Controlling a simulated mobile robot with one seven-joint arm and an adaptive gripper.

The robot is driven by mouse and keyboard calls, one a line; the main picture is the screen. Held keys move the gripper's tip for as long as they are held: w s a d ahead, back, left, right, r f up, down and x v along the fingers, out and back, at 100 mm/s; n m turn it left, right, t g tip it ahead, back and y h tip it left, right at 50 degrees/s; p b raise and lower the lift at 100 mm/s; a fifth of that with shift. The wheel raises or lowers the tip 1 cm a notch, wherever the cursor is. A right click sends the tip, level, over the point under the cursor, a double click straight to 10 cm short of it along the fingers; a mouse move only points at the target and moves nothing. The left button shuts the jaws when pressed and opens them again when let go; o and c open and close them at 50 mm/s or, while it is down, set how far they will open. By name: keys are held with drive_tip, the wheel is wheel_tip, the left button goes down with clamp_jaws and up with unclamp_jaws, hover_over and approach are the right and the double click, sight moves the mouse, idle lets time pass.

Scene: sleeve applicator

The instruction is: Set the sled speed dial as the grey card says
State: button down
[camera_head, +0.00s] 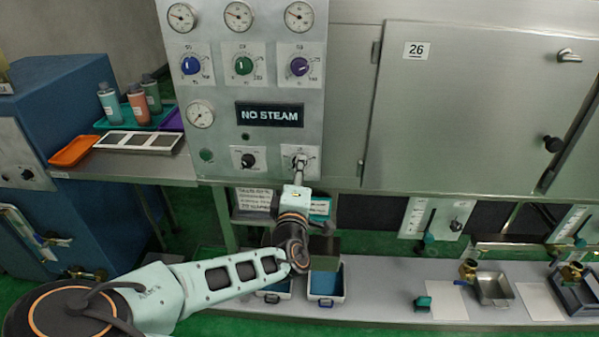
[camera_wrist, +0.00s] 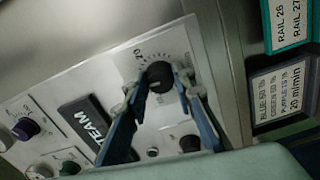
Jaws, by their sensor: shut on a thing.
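The black dial (camera_wrist: 160,76) sits at the lower right of the metal panel, on a white plate with a printed scale. A "20" shows at one side of the scale; the dial's pointer cannot be made out. My gripper (camera_wrist: 163,82) is shut on this dial, one finger on each side. In the head view my gripper (camera_head: 299,166) reaches up to the same dial and mostly covers it. The grey card (camera_wrist: 284,100) in the wrist view reads "BLUE 50 lb, GREEN 50 lb, PURPLE 15 lb, 20 m/min".
A second black knob (camera_head: 248,160) is just left of the held dial. Above are the "NO STEAM" sign (camera_head: 270,115), blue (camera_head: 190,65), green (camera_head: 243,65) and purple (camera_head: 299,66) knobs, and gauges. A teal-framed card (camera_wrist: 286,22) reads "RAIL 26, RAIL 27". A closed door (camera_head: 460,120) is at right.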

drive_tip(key=shift+m+b, duration=2.2)
drive_tip(key=shift+m, duration=3.9)
drive_tip(key=c, duration=1.6)
unclamp_jaws()
drive_tip(key=shift+a+f, duration=0.1)
drive_tip(key=s, duration=0.7)
drive_tip(key=shift+s+a, duration=0.1)
drive_tip(key=shift+s, duration=0.15)
